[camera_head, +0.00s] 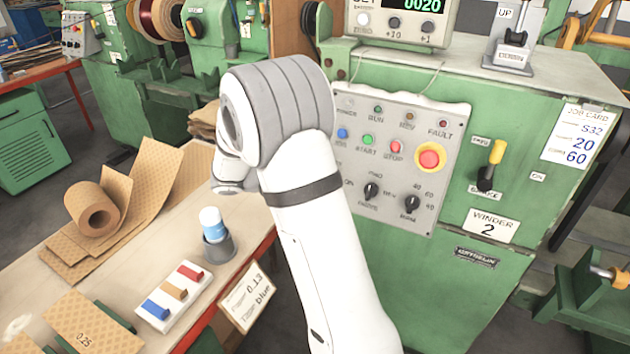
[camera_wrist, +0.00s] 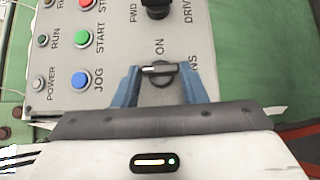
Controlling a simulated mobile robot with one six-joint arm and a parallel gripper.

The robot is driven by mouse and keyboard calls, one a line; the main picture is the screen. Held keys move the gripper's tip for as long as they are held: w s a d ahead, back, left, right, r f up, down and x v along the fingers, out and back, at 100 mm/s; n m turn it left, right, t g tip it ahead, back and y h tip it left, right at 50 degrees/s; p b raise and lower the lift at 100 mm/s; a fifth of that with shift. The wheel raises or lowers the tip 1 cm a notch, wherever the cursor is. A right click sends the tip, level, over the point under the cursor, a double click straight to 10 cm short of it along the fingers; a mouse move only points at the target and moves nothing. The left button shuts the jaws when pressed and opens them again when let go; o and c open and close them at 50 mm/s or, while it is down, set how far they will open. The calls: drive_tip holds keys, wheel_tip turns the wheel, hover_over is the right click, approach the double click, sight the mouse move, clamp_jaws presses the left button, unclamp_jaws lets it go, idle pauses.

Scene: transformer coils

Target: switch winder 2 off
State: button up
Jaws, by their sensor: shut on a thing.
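The control panel (camera_head: 440,110) of winder 2 stands on the green machine, above the plate "WINDER 2" (camera_head: 487,227). In the wrist view my gripper (camera_wrist: 161,88) has its blue fingers on both sides of a dark rotary knob (camera_wrist: 162,78), shut on it. "ON" is printed beside this knob, and a partly hidden label ends in "NS". I cannot tell surely which way the knob points. In the head view my arm hides my gripper and this knob. The power lamp (camera_wrist: 37,84) looks grey and unlit. The counter display (camera_head: 420,5) shows 0020.
Near the knob are the blue jog button (camera_wrist: 81,81), green start button (camera_wrist: 83,38) and another selector knob (camera_wrist: 156,8). A red emergency stop (camera_head: 430,157) and a yellow-handled lever (camera_head: 492,160) are farther right.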

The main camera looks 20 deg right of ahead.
drive_tip(key=o, duration=1)
drive_tip(key=shift+d, duration=0.1)
drive_tip(key=v, duration=0.7)
drive_tip(key=shift+a, duration=0.4)
drive_tip(key=shift+w, duration=0.1)
